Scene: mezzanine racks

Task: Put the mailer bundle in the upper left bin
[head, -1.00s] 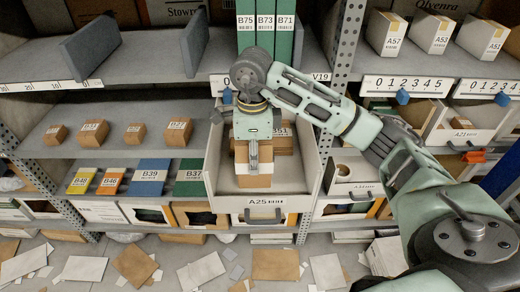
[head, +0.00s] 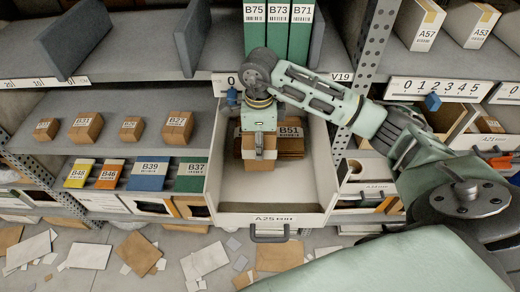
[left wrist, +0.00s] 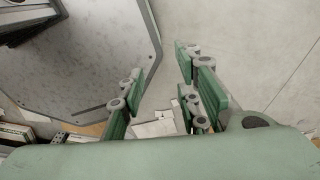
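A brown bundle with a white band or label (head: 266,166), which looks like the mailer bundle, is over the open pale drawer A25 (head: 228,207). My right gripper (head: 259,151) points down from above with a finger against the bundle's front face. It appears shut on the bundle; the far finger is hidden. Whether the bundle touches the drawer floor cannot be told. A brown stack labelled B51 (head: 290,146) lies behind it to the right. My left gripper (left wrist: 160,112) is open and empty in the left wrist view; the head view does not show it. I cannot tell which bin is the upper left one.
Small brown boxes (head: 86,127) and coloured packs (head: 149,175) line the left shelves. Green binders (head: 278,38) stand above the drawer beside grey dividers (head: 72,38). A perforated post (head: 362,77) rises at right. Envelopes and paper scraps (head: 137,254) litter the floor.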

